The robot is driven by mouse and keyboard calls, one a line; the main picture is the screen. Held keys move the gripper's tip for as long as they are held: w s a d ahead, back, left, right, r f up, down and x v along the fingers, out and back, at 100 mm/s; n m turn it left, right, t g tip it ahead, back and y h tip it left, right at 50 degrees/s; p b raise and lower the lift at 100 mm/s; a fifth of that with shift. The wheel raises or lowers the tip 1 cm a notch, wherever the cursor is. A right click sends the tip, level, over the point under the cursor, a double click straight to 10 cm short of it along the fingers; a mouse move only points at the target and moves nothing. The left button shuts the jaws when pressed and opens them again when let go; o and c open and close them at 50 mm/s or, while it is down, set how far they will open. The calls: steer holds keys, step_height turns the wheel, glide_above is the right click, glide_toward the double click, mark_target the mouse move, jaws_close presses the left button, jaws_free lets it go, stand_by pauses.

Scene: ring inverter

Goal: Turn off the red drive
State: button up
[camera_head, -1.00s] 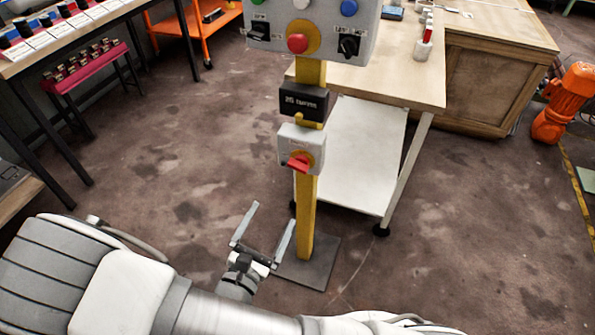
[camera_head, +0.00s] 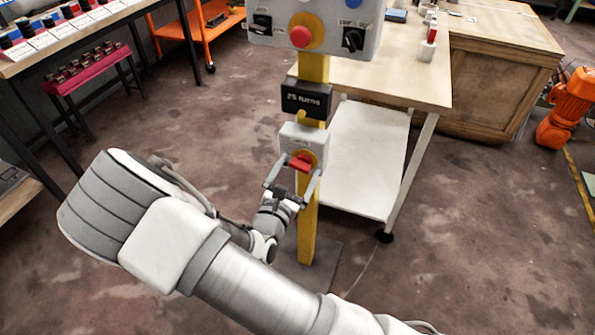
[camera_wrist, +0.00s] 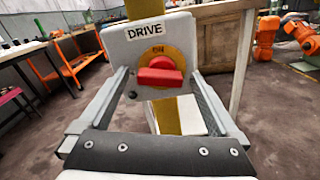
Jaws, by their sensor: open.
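The red drive switch is a red rotary handle (camera_wrist: 160,74) on a yellow disc, on a light grey box (camera_wrist: 150,35) labelled DRIVE. The word ON shows above the handle, which lies roughly level in the wrist view. In the head view the red handle (camera_head: 300,162) is on the small box low on the yellow post (camera_head: 308,225). My gripper (camera_head: 294,168) is open just in front of this box, with one finger on each side of the handle. In the wrist view the fingers (camera_wrist: 160,80) stand apart, and no contact with the handle can be made out.
Above the switch are a black sign (camera_head: 306,99) and a grey control panel (camera_head: 340,40) with a red button and black knobs. A wooden table (camera_head: 400,85) with a white lower shelf (camera_head: 365,160) stands right behind the post.

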steer(key=c, duration=1.4)
steer(key=shift+o, duration=0.2)
steer(key=p, duration=0.1)
steer(key=n+p, duration=0.1)
steer(key=p, duration=0.1)
steer(key=shift+r+n, duration=0.25)
steer(key=shift+n, duration=0.05)
steer(key=shift+f+n+p, duration=0.3)
steer(key=shift+n+p, duration=0.55)
steer(key=shift+n, duration=0.05)
steer(key=o, duration=1.4)
steer(key=shift+c, duration=0.2)
steer(key=p+v, duration=0.2)
steer(key=v, duration=1.5)
steer(key=shift+s, duration=0.2)
